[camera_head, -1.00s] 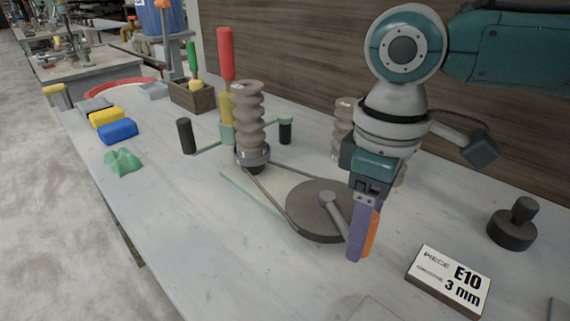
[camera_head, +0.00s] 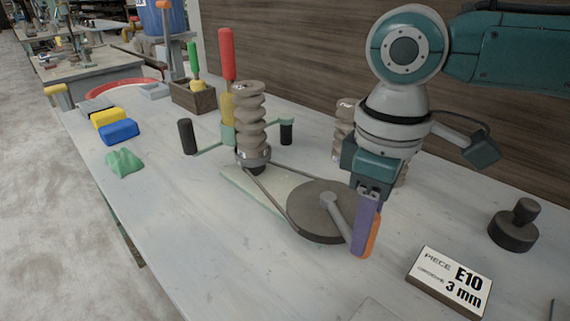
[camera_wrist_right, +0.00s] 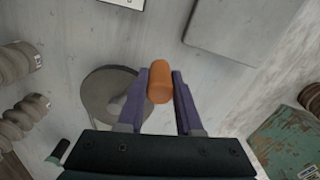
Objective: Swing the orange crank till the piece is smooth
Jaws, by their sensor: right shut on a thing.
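The orange crank handle (camera_wrist_right: 159,82) stands between the purple fingers of my right gripper (camera_wrist_right: 160,90), which is shut on it in the right wrist view. In the head view my right gripper (camera_head: 366,228) hides most of the handle (camera_head: 373,233). The crank's grey arm (camera_head: 335,217) runs from the dark wheel (camera_head: 312,226) to the handle. A belt links the wheel to the spindle under the ribbed clay piece (camera_head: 249,120), which stands upright with deep grooves. A tool with a red handle (camera_head: 227,54) stands upright against its left side. My left gripper is not in view.
A sign (camera_head: 450,283) reads "PIECE E10, 3 mm". A dark round weight (camera_head: 513,226) stands at right. Another ribbed piece (camera_head: 345,122) stands behind, partly hidden by my arm. Blue (camera_head: 118,131) and yellow (camera_head: 107,117) blocks and a green lump (camera_head: 124,163) lie at left. The front left table is clear.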

